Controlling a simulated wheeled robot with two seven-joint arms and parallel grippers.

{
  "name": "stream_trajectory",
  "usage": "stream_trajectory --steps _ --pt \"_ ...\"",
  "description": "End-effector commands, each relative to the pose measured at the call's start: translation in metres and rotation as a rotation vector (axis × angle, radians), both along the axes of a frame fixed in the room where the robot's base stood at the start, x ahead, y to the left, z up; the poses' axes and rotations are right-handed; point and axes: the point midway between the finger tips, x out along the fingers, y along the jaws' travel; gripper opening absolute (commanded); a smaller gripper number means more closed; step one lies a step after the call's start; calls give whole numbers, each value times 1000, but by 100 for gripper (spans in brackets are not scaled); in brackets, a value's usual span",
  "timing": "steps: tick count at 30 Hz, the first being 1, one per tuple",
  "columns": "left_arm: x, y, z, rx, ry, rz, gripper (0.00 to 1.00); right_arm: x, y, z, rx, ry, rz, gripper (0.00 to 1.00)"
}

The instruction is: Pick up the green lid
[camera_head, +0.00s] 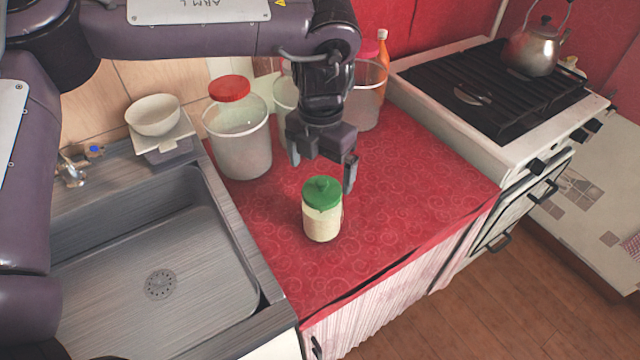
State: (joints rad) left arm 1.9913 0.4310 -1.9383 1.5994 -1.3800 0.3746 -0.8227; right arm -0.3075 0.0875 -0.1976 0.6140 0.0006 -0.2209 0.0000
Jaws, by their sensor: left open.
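The green lid (322,192) sits on top of a cream-coloured jar (322,224). It is round, with a small knob in the middle. The jar stands upright on the red patterned counter (400,190), near its front. My left gripper (322,176) hangs from above with its fingers apart, just behind and above the lid. Nothing shows between the fingers, and I see no clear contact with the lid. My right gripper is not in view.
A clear container with a red lid (230,89) stands at the back left of the counter. Other clear containers (366,95) and an orange bottle (382,62) stand behind my gripper. A sink (150,265) is at left, a stove with a kettle (533,52) at right. The counter right of the jar is clear.

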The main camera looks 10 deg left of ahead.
Motion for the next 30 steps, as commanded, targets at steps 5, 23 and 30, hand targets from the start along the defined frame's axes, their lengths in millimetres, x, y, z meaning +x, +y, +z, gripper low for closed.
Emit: stream_trajectory --steps 5,23,30 --pt "2 -2 -24 1 3 0 96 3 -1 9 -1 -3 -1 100" --pt "2 -3 -49 -3 -1 2 76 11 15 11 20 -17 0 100" --pt "3 -3 -49 -2 -1 2 48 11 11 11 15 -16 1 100"
